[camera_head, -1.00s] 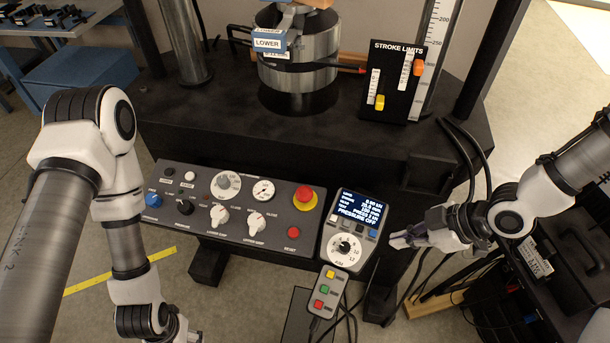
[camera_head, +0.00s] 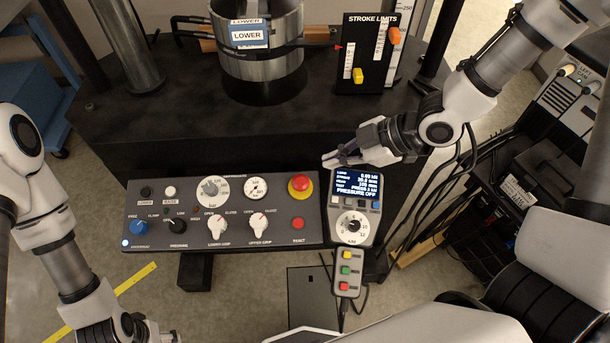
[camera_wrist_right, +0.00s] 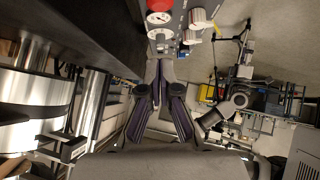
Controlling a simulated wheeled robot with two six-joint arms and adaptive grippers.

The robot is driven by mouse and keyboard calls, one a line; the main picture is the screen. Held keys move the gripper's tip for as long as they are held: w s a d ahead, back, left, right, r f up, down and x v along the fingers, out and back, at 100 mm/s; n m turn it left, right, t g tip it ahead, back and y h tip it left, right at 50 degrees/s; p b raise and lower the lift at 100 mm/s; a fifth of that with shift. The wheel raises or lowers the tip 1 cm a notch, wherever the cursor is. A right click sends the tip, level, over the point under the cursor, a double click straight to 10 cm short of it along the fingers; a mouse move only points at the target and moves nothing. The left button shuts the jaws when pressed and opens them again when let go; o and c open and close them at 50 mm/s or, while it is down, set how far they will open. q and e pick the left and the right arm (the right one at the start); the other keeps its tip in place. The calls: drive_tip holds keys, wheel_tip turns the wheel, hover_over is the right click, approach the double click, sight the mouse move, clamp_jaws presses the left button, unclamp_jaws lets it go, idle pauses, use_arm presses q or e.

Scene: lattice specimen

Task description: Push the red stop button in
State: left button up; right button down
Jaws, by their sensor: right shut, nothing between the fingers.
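The red stop button (camera_head: 300,183) is a round mushroom head on a yellow ring, at the upper right of the dark control panel (camera_head: 150,203). It looks raised. My right gripper (camera_head: 329,160) is shut and empty. Its fingertips are just above and to the right of the button in the head view, apart from it as far as I can tell. In the right wrist view, the fingers (camera_wrist_right: 158,66) converge towards the panel, and the red button (camera_wrist_right: 158,4) shows at the top edge. Only a small part of my left gripper (camera_head: 166,336) shows at the bottom edge.
A display unit (camera_head: 357,200) stands right of the panel, with a button pendant (camera_head: 347,270) below. The red reset button (camera_head: 298,223), knobs and gauges share the panel. The black press table (camera_head: 200,120) lies behind, carrying the stroke limits plate (camera_head: 366,50).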

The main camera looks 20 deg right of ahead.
hover_over(296, 182)
drive_tip(key=s+d, duration=0.3)
wheel_tip(296, 182, down, 5)
drive_tip(key=f, duration=0.1)
drive_tip(key=w+f, duration=0.1)
drive_tip(key=f, duration=0.1)
drive_tip(key=shift+w+a+f+p, duration=0.25)
drive_tip(key=shift+w+a+p, duration=0.05)
drive_tip(key=shift+a, duration=0.1)
drive_tip(key=shift+d+f, duration=0.25)
drive_tip(key=shift+f, duration=0.1)
drive_tip(key=shift+a, duration=0.15)
